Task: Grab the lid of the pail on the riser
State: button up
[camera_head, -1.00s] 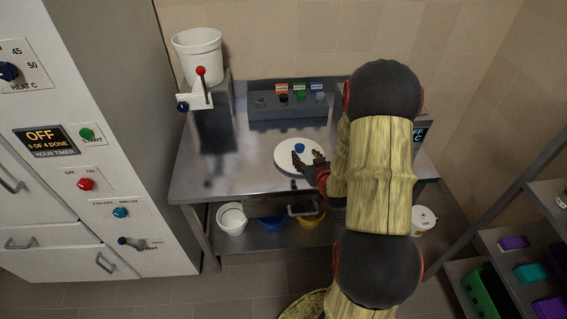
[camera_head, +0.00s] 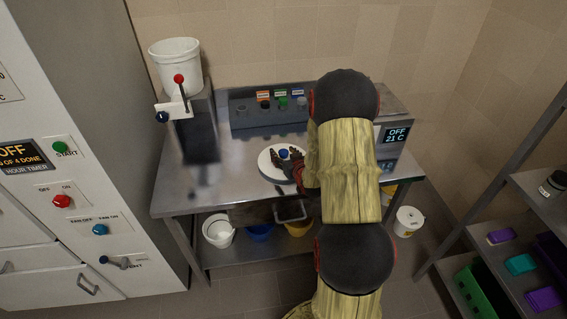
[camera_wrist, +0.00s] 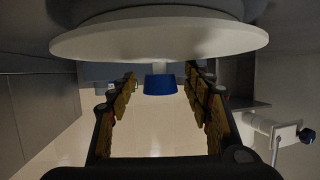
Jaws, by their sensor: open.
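A white pail (camera_head: 176,66) stands on the grey riser (camera_head: 193,125) at the back left of the bench; its top looks uncovered. A white round lid (camera_head: 268,170) with a blue knob (camera_head: 284,153) lies flat, knob up, at the middle of the bench. The wrist view appears upside down: the lid (camera_wrist: 160,38) is at the top with the blue knob (camera_wrist: 160,85) below it. A grey round shape shows beyond the lid. My gripper (camera_head: 285,157) is open, its fingers (camera_wrist: 160,88) on both sides of the knob, with gaps visible.
A grey block with several coloured knobs (camera_head: 270,118) stands at the bench's back. A box with a display (camera_head: 395,137) is at the right. The bench's left front (camera_head: 185,185) is clear.

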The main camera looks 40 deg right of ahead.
jog(key=shift+c, duration=0.9)
jog(key=c, duration=1.1)
jog(key=shift+o, duration=0.2)
jog(key=shift+r, duration=0.1)
